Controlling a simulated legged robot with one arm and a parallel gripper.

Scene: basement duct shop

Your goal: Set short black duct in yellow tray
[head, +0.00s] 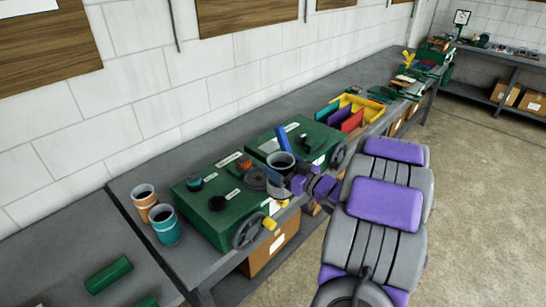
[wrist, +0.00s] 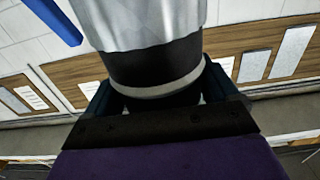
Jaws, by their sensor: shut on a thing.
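The short black duct (head: 281,168) is an open, dark round piece with a light rim. It is held above the green machines in the middle of the bench in the head view. My gripper (head: 287,181) is around its lower side. In the wrist view the duct (wrist: 155,70) fills the space between the fingers of my gripper (wrist: 157,95), with a pale band around it and a pale grey section above. The yellow tray (head: 374,107) lies farther along the bench, beyond the duct, with blue, purple and red upright pieces at its near side.
Green machines (head: 225,203) with handwheels stand on the grey bench (head: 130,187). An orange can (head: 146,205) and a teal can (head: 166,228) stand at the left. A green cylinder (head: 108,274) lies at lower left. More items crowd the bench's far end. Open floor lies at right.

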